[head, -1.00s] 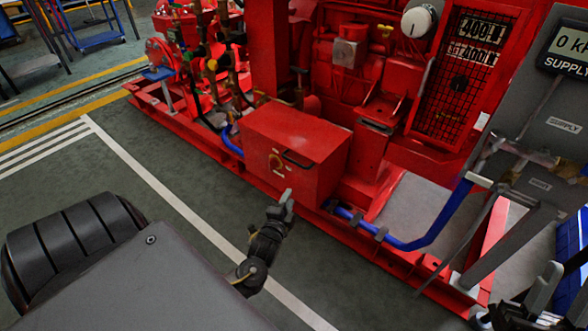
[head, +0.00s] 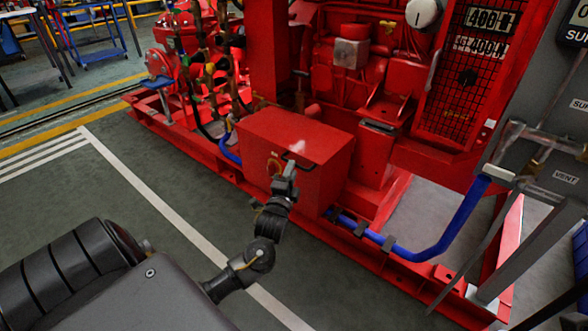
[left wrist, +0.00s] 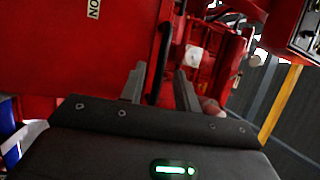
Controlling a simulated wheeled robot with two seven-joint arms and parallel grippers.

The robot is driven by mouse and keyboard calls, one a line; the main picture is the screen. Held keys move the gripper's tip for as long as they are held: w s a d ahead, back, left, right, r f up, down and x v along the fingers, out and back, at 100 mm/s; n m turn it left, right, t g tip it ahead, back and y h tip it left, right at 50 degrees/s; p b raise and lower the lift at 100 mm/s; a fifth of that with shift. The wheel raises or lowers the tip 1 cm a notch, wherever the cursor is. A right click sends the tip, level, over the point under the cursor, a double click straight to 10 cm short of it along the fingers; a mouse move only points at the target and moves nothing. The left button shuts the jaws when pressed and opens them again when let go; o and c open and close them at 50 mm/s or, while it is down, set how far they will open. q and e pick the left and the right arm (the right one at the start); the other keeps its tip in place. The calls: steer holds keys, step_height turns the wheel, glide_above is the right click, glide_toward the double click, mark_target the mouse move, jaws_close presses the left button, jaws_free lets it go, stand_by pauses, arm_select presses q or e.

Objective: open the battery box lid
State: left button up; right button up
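The battery box (head: 318,185) is a red box on the skid, its lid (head: 290,128) lying flat and closed on top. A dark bar handle (head: 308,164) is on its front face, near the top edge. My left gripper (head: 288,168) is at the front face by the handle and hides part of it. In the left wrist view, the two fingers of my left gripper (left wrist: 160,88) stand apart. The dark curved handle (left wrist: 163,55) shows in the gap between them; contact cannot be told. My right gripper is not in view.
A blue hose (head: 425,245) runs right of the box along the red skid base (head: 400,283). A grey panel (head: 545,120) stands at the right. Pipes and valves (head: 205,70) are at the back left. The green floor (head: 130,215) before the box is clear.

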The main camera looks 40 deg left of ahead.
arm_select(q)
steer(key=shift+b+x, duration=0.5)
steer(key=shift+x, duration=1.4)
jaws_close()
